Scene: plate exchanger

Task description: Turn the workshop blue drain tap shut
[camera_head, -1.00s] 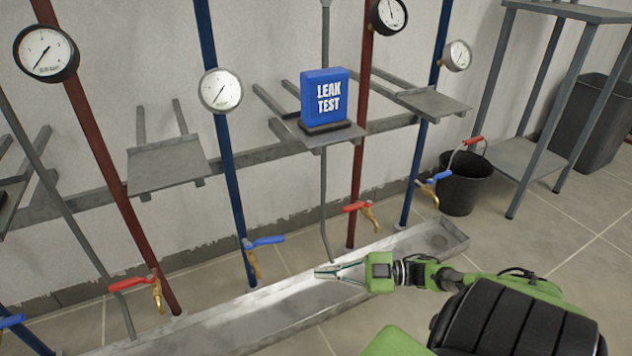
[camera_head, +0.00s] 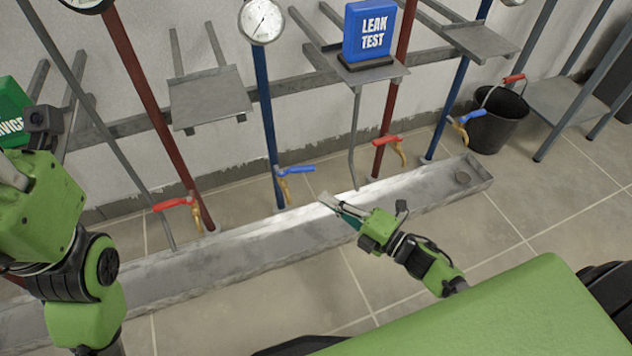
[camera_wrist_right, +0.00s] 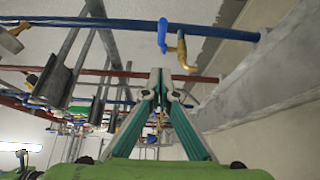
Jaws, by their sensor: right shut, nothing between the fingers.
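A tap with a blue lever (camera_head: 296,169) and a brass spout (camera_head: 284,188) sits low on a blue pipe, left of centre in the head view. Its lever points right, across the upright pipe. It also shows at the top of the right wrist view, with its blue lever (camera_wrist_right: 163,36) and brass body (camera_wrist_right: 181,52). Another blue tap (camera_head: 470,117) is on the farther blue pipe. My right gripper (camera_head: 328,201) is shut and empty, just below and right of the nearer blue tap, apart from it. My left arm shows at the left edge; its fingers cannot be made out.
Red taps (camera_head: 175,203) (camera_head: 388,141) flank the nearer blue tap. A metal trough (camera_head: 250,238) runs below the pipes. A blue LEAK TEST sign (camera_head: 368,32) stands on a shelf; a thin grey pipe hangs below. A black bucket (camera_head: 497,122) stands at right.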

